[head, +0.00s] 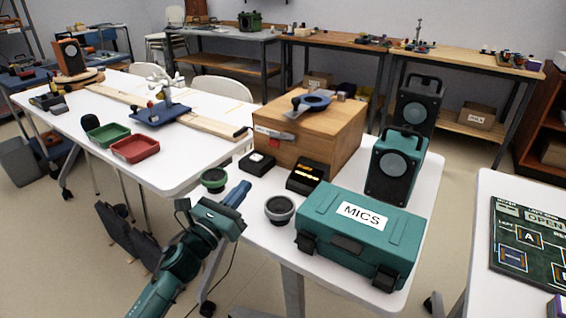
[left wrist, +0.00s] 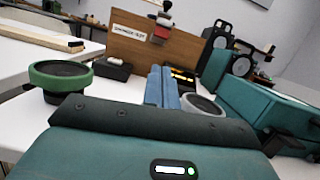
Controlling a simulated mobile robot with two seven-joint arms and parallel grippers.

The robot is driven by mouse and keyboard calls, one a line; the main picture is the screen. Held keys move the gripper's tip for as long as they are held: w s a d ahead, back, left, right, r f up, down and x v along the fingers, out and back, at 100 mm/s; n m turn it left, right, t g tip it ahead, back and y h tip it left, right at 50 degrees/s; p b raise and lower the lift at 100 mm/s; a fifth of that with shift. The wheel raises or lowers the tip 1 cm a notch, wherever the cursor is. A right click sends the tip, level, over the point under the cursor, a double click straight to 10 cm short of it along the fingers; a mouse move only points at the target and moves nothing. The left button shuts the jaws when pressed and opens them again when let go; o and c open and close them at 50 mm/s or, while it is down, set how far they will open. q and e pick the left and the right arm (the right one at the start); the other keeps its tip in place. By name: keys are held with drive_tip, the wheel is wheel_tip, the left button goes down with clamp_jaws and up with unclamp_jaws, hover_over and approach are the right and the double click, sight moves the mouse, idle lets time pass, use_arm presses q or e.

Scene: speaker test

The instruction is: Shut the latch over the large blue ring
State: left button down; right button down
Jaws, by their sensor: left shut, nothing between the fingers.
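The red tab also shows in the left wrist view (left wrist: 161,33). My left gripper (head: 243,188) is shut and empty, its blue fingers (left wrist: 161,82) in front of and below the box, apart from it. My right gripper is not in view.
A teal case (head: 330,238) labelled MICS and two dark speakers (head: 395,165) stand at right. A green-rimmed cup (head: 214,178), a grey-rimmed cup (head: 279,208), and small black boxes (head: 257,162) surround my left gripper. Green and red trays (head: 135,156) lie at left.

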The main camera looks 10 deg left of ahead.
use_arm(q)
drive_tip(key=shift+w+m, duration=0.4)
drive_tip(key=shift+r, duration=0.1)
drive_tip(key=shift+s, duration=0.1)
drive_tip(key=x, duration=1)
drive_tip(key=shift+d+r, duration=0.1)
